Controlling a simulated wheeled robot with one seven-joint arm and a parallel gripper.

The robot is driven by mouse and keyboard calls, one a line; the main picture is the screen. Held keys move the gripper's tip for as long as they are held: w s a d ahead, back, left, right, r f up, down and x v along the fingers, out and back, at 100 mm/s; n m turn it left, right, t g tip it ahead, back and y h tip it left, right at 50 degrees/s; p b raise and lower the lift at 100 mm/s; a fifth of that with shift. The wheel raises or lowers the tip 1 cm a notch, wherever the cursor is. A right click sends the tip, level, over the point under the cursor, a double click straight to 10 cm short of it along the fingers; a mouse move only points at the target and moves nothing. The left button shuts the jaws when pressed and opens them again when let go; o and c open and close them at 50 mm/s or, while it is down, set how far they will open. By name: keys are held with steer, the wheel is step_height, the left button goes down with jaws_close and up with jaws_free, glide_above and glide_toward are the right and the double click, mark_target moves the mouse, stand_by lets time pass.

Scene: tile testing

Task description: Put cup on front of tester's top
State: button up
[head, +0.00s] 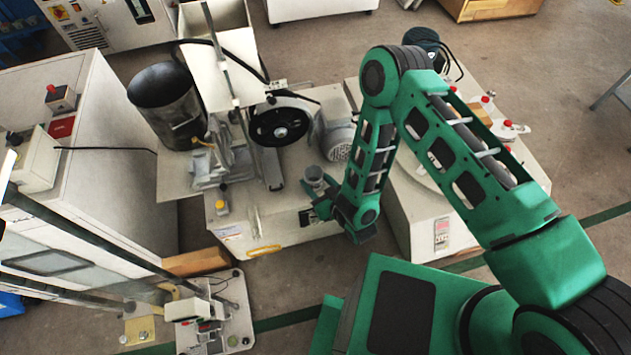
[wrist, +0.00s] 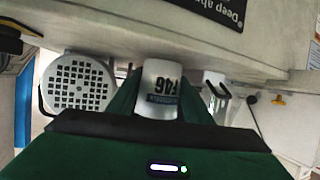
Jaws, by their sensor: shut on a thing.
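A small grey cup (head: 315,180) is at the front right of the pale tester's top (head: 285,228) in the head view. My gripper (head: 322,203) is shut on it, low at the front edge of that top. In the wrist view the cup (wrist: 161,90) is pale with dark printed marks and sits between the green fingers of my gripper (wrist: 162,108). I cannot tell whether the cup's base touches the top.
A motor (head: 338,138) and a black wheel (head: 279,124) stand behind the cup. A dark drum (head: 168,102) is at the left. Another machine with a round plate (head: 425,172) stands at the right, partly behind my arm. Some of the tester's front top is bare.

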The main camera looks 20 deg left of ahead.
steer(key=shift+f, duration=0.3)
steer(key=o, duration=1.1)
steer(key=shift+f, duration=0.1)
